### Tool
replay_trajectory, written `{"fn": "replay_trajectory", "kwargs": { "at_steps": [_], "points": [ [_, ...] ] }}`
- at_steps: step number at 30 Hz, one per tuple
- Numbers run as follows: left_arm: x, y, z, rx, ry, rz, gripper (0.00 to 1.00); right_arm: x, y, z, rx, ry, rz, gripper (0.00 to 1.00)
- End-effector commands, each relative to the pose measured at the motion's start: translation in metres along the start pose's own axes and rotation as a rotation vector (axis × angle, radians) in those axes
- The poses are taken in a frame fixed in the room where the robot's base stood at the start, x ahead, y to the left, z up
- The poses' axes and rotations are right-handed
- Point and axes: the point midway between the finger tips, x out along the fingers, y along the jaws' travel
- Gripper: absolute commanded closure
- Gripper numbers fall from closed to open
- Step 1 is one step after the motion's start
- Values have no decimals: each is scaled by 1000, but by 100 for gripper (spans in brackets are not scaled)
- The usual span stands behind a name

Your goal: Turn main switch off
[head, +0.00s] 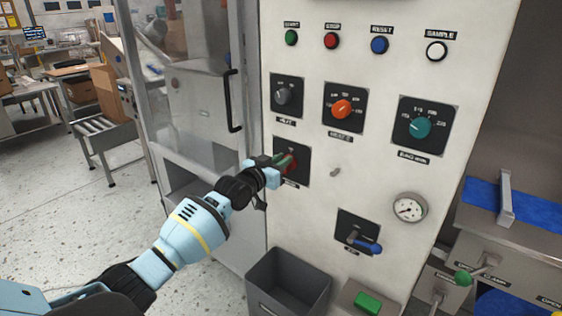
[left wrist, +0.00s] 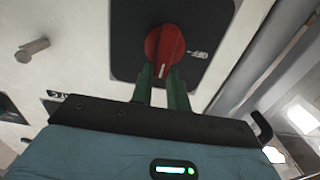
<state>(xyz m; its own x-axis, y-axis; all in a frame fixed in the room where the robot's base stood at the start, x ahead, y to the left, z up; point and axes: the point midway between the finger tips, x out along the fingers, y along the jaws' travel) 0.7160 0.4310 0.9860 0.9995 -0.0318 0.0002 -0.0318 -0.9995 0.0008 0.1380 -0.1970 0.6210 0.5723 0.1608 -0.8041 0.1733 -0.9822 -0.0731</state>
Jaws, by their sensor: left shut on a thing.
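The main switch (left wrist: 165,50) is a red rotary knob on a black square plate (head: 302,165), in the lower left of the pale control panel. In the left wrist view its white mark points down towards my gripper, and the word OFF stands on the plate to the right of the knob. My left gripper (head: 284,161) is shut on this red knob, with green fingers on either side of its lower end in the left wrist view (left wrist: 162,85). In the head view the fingers cover part of the knob. My right gripper is not in view.
Above are a grey knob (head: 286,93), an orange knob (head: 341,109) and a teal knob (head: 419,127), under several push buttons. A blue-handled lever (head: 366,246) and a gauge (head: 410,208) are lower right. A grey bin (head: 288,284) stands below; a glazed door with black handle (head: 234,101) is left.

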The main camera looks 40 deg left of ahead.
Motion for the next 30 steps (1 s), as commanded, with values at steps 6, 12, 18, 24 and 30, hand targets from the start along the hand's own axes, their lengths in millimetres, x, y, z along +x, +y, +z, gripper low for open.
{"fn": "replay_trajectory", "kwargs": {
  "at_steps": [6, 12, 18, 24, 30],
  "points": [
    [0, -1, 0, -38, 0, 0, 100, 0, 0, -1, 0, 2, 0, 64],
    [0, -4, 0, -146, -1, 0, 100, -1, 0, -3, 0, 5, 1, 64],
    [0, -8, 2, -318, -1, -1, 100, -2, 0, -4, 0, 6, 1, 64],
    [0, -12, 4, -510, -1, 0, 100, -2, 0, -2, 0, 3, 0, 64],
    [0, -16, 8, -701, -1, -1, 100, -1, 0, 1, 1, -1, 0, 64]
  ]
}}
